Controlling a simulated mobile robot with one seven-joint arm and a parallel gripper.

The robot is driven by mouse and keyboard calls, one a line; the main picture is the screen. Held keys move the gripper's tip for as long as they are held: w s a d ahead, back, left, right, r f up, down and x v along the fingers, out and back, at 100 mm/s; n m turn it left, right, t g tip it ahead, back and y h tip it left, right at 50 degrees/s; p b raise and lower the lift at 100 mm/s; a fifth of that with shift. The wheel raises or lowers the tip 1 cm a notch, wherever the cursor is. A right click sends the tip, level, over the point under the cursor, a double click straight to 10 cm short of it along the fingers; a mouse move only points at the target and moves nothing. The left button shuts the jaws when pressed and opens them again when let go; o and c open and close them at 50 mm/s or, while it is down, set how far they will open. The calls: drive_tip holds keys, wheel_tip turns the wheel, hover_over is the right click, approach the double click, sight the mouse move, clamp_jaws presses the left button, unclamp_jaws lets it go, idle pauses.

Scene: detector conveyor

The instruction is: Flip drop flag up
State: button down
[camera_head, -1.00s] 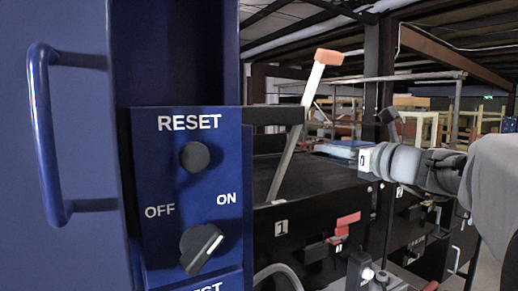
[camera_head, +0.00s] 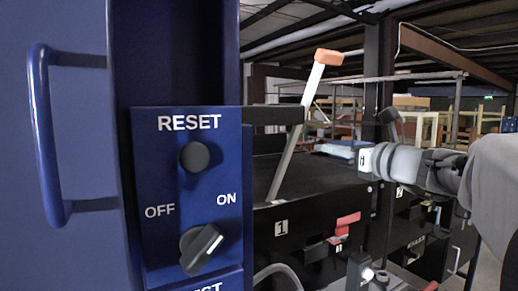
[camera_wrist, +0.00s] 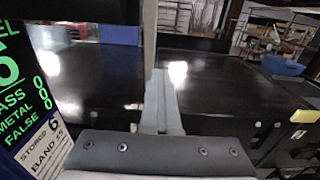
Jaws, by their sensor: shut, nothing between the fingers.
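A pale lever with an orange tip (camera_head: 328,57) rises behind the blue panel and leans to the right, tip uppermost. Lower down, a red flag-like piece (camera_head: 347,220) is fixed on the black front of the machine; I cannot tell for certain which of them is the drop flag. In the wrist view my gripper (camera_wrist: 160,100) is shut and empty, with its fingers together over the dark belt. A thin grey upright post (camera_wrist: 150,35) shows just beyond the fingertips; contact is unclear. In the head view my arm comes in from the right; its fingers cannot be made out.
The blue panel (camera_head: 150,180) with a RESET button (camera_head: 194,156) and an OFF/ON knob (camera_head: 201,248) stands close at the left. A blue door handle (camera_head: 45,130) sticks out beside it. A green-lettered display (camera_wrist: 15,80) borders the wrist view's left side. Racks fill the background.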

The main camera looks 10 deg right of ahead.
unclamp_jaws()
idle(0.3)
idle(0.3)
